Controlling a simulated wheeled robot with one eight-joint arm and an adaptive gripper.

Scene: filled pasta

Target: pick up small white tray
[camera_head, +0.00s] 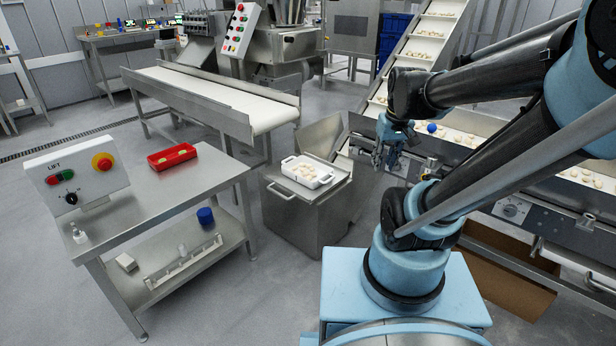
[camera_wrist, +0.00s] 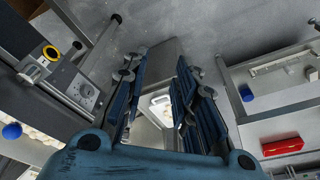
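The small white tray (camera_head: 297,179) has a handle at each end and holds several pale pasta pieces. It sits on top of a steel box (camera_head: 292,205) in the middle of the head view. My gripper (camera_head: 388,158) is to the right of the tray, apart from it, in front of the inclined conveyor. In the wrist view, my gripper (camera_wrist: 160,68) has its two dark blue fingers spread, with nothing held between them. Part of the white tray (camera_wrist: 160,100) shows through the gap between the fingers; the rest is hidden.
A steel table (camera_head: 150,200) at left carries a control box (camera_head: 80,177) and a red tray (camera_head: 172,157). A blue container (camera_head: 205,216) stands on its lower shelf. A belt conveyor (camera_head: 215,95) lies behind. An inclined conveyor (camera_head: 425,45) with pasta and a blue ball (camera_head: 432,128) are right.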

